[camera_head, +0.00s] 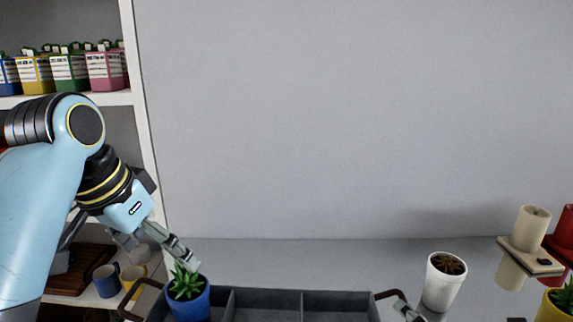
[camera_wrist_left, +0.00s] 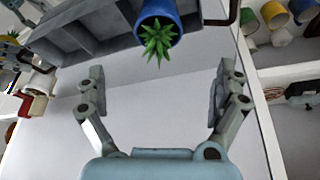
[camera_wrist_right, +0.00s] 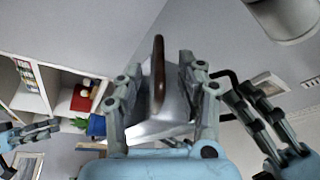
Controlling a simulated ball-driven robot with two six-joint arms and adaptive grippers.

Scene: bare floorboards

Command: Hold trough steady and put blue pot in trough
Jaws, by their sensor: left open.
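The blue pot (camera_head: 190,304) holds a green succulent and sits upright in the left-end compartment of the grey trough (camera_head: 262,304). Its plant and rim rise above the trough's wall. My left gripper (camera_head: 188,262) is open and empty just above and behind the pot. In the left wrist view (camera_wrist_left: 158,85) its fingers are wide apart, with the pot (camera_wrist_left: 160,14) beyond them. My right gripper (camera_wrist_right: 162,85) has its fingers closed around the trough's brown right handle (camera_wrist_right: 158,68). In the head view only a fingertip of it shows at the bottom edge.
A white pot (camera_head: 444,283) with a dark plant stands right of the trough. A candle holder (camera_head: 530,262) and a yellow pot (camera_head: 556,306) with a succulent are at the far right. Shelves with boxes (camera_head: 68,72) and mugs (camera_head: 107,281) stand at left. The table behind the trough is clear.

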